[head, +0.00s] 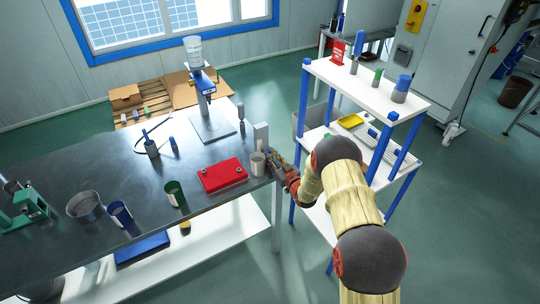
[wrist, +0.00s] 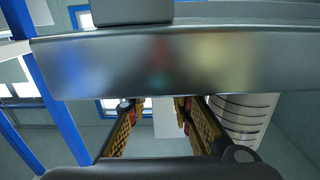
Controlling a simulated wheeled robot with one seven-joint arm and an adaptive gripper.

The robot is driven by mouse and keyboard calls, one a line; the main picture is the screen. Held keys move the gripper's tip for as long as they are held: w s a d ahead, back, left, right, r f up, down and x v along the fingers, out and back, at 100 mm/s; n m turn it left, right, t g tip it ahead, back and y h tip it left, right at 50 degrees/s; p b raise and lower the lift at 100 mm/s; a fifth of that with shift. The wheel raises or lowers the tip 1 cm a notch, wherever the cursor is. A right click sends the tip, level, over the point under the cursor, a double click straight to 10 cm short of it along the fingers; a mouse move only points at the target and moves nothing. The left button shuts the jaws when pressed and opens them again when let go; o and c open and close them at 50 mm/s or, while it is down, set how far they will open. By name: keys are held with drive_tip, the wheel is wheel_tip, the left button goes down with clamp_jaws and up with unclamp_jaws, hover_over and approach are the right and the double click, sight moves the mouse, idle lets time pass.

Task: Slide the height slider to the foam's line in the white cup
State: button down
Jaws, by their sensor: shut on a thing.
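A pale cup (head: 257,164) stands upright at the right end of the dark workbench; I take it as the white cup. Its foam and line are too small to make out. Just behind it a pale upright panel (head: 261,135) stands at the bench edge, likely the height slider's panel. My gripper (head: 273,160) is at the bench edge, right of the cup and in front of the panel. In the wrist view the fingers (wrist: 155,112) reach forward below a grey metal edge. They are shut on a small part, apparently the slider's handle, mostly hidden.
A red box (head: 222,175) lies left of the cup, with a green cup (head: 175,194) further left. A grey stand (head: 211,125) is behind.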

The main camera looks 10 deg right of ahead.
sight(266, 143)
wheel_tip(266, 143, up, 4)
drive_tip(key=shift+f+p, duration=0.1)
drive_tip(key=shift+p, duration=0.4)
drive_tip(key=c, duration=1.6)
unclamp_jaws()
drive_tip(key=shift+f, duration=0.1)
drive_tip(key=shift+o, duration=0.2)
drive_tip(key=v, duration=1.2)
drive_tip(key=shift+w, duration=0.1)
